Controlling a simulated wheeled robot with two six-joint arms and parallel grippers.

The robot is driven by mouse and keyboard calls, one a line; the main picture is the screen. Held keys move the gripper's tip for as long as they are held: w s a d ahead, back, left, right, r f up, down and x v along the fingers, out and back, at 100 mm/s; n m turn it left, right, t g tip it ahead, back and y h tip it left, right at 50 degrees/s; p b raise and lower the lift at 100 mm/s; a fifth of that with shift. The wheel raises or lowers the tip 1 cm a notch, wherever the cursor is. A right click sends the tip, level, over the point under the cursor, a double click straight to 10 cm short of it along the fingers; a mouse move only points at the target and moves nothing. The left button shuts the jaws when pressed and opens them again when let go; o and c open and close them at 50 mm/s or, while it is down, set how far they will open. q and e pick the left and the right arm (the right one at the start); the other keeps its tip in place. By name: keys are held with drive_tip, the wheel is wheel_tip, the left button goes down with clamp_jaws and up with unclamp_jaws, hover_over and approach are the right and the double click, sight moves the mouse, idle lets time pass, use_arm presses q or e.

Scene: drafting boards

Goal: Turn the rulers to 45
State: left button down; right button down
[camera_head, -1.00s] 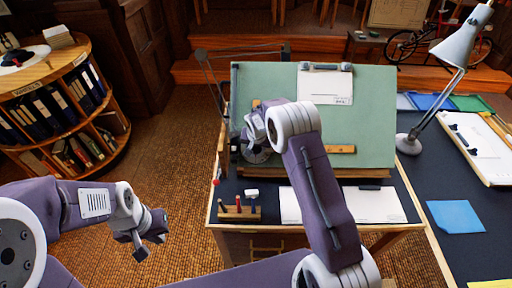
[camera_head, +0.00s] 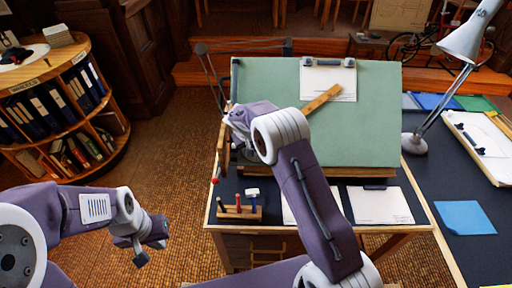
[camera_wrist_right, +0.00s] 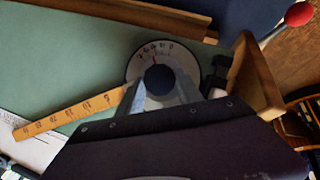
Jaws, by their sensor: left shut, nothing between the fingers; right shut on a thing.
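The long yellow ruler (camera_head: 322,98) slants up to the right across the green drafting board (camera_head: 365,125), its far end over the clipped sheet. It also shows in the right wrist view (camera_wrist_right: 68,116). A second wooden ruler (camera_head: 223,137) stands steeply at the board's left edge. In the right wrist view, the fingers of my right gripper (camera_wrist_right: 160,92) are shut on the dark round knob (camera_wrist_right: 160,79) of a white dial (camera_wrist_right: 143,55) with numbers and a red mark. My left gripper (camera_head: 146,247) is shut and empty over the floor, left of the desk.
A tool block (camera_head: 237,213) and white sheets (camera_head: 380,206) lie on the desk below the board. A grey lamp (camera_head: 413,143) stands right of the board. A bookshelf (camera_head: 60,110) stands at the left. The floor between shelf and desk is clear.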

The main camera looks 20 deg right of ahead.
drive_tip(key=shift+n, duration=0.5)
drive_tip(key=shift+a+h+b, duration=0.1)
drive_tip(key=shift+h+b, duration=0.25)
drive_tip(key=shift+h, duration=0.05)
drive_tip(key=c, duration=0.8)
unclamp_jaws()
drive_tip(key=shift+o, duration=0.2)
drive_tip(key=v, duration=0.9)
drive_tip(key=shift+b, duration=0.35)
